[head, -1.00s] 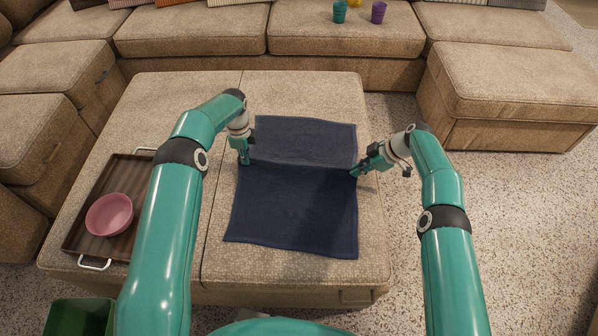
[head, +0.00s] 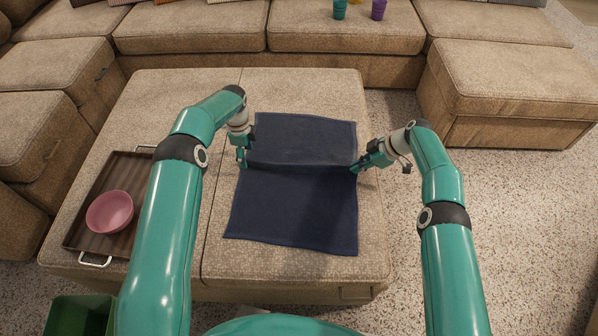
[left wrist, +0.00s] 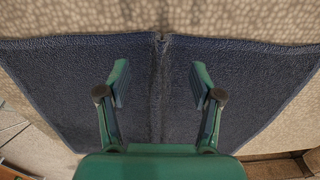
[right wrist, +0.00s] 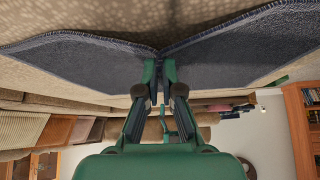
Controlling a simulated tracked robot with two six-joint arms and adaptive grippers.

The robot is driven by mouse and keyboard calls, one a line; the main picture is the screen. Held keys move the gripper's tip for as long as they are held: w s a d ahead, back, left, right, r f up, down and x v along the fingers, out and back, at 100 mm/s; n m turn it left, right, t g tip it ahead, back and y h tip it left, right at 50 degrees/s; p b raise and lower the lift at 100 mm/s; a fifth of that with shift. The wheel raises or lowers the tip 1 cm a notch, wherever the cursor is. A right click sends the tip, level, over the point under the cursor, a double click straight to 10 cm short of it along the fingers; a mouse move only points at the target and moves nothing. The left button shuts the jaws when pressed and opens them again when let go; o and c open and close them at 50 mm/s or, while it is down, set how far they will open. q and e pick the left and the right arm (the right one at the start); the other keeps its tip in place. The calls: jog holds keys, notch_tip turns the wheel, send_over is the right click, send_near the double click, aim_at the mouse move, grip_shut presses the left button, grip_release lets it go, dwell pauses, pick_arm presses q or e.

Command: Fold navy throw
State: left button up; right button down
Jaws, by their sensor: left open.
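The navy throw (head: 295,212) lies spread on the ottoman, with a raised crease running across its middle. My left gripper (head: 242,163) is open above the left end of the crease. In the left wrist view, its fingers (left wrist: 160,85) stand wide apart on either side of the crease, with no cloth pinched. My right gripper (head: 356,168) is at the right end of the crease. In the right wrist view, its fingertips (right wrist: 160,72) are close together on the throw's edge, which is pulled up to a peak there.
The beige ottoman (head: 215,250) carries a brown tray (head: 85,225) with a pink bowl (head: 110,212) at the left. A green bin (head: 78,316) is at the lower left. Sofas surround the back, with a teal cup (head: 340,9) and a purple cup (head: 379,10) on the seat.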

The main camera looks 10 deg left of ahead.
pick_arm(q)
jog(key=o, duration=0.7)
pick_arm(e)
jog(key=shift+r+p, duration=1.25)
jog(key=shift+r, duration=0.05)
pick_arm(q)
notch_tip(320, 180, up, 6)
jog(key=shift+f, duration=0.25)
pick_arm(e)
grip_release()
pick_arm(q)
notch_tip(320, 180, up, 12)
jog(key=shift+f, duration=0.1)
dwell(0.4)
